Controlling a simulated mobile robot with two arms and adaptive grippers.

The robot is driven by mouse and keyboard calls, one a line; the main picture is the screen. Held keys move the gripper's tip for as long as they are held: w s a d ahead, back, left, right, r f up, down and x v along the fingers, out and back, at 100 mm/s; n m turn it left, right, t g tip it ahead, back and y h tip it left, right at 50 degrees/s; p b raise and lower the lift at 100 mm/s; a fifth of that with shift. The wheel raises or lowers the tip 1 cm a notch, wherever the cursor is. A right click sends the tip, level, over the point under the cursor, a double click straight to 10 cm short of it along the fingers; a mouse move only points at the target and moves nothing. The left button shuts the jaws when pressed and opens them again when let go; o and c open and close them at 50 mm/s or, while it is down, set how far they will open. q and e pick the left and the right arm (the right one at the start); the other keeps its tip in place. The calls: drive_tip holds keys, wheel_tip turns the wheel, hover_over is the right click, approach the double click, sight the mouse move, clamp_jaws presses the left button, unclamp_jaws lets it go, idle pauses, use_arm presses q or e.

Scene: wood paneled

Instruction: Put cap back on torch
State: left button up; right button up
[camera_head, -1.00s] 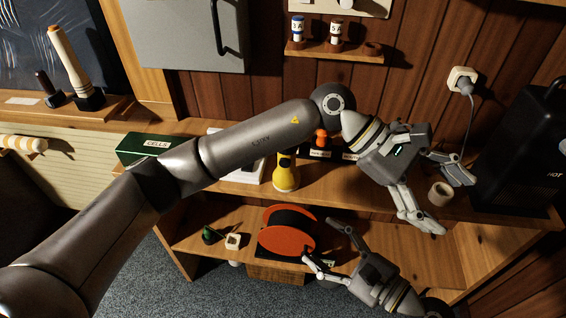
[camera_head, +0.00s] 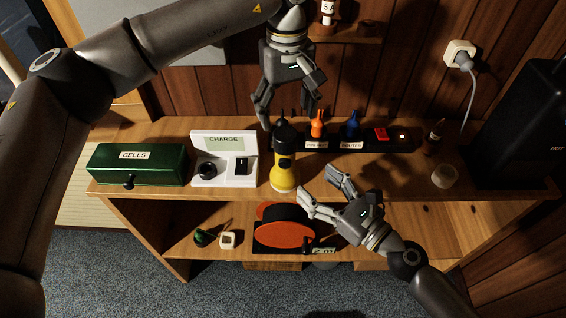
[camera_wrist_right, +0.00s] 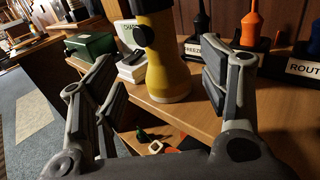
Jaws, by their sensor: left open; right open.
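The yellow torch (camera_head: 284,180) stands upright on the shelf, its wide end down. A black top (camera_head: 284,135) is at its upper end; I cannot tell whether this is the cap and whether it is seated. My left gripper (camera_head: 288,118) is open, pointing down, fingers spread just above and behind the black top. My right gripper (camera_head: 317,180) is open and empty, close to the right and front of the torch. In the right wrist view the torch body (camera_wrist_right: 165,65), with a black button, appears between the open fingers of my right gripper (camera_wrist_right: 160,85); its upper end is cut off.
The white CHARGE unit (camera_head: 224,150) and green CELLS box (camera_head: 137,165) stand left of the torch. Orange (camera_head: 318,125) and blue (camera_head: 351,125) plugs stand behind right. A beige ring (camera_head: 445,176) lies farther right. An orange-and-black reel (camera_head: 285,233) is below.

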sight(292, 165)
drive_tip(key=shift+w, duration=0.1)
use_arm(q)
drive_tip(key=shift+a, duration=0.1)
use_arm(e)
drive_tip(key=shift+x, duration=5.45)
drive_tip(key=shift+a, duration=0.1)
clamp_jaws()
use_arm(q)
drive_tip(key=n, duration=1.6)
drive_tip(key=shift+s+n, duration=0.1)
drive_tip(key=shift+n, duration=0.3)
drive_tip(key=n, duration=0.5)
drive_tip(key=shift+n, duration=0.4)
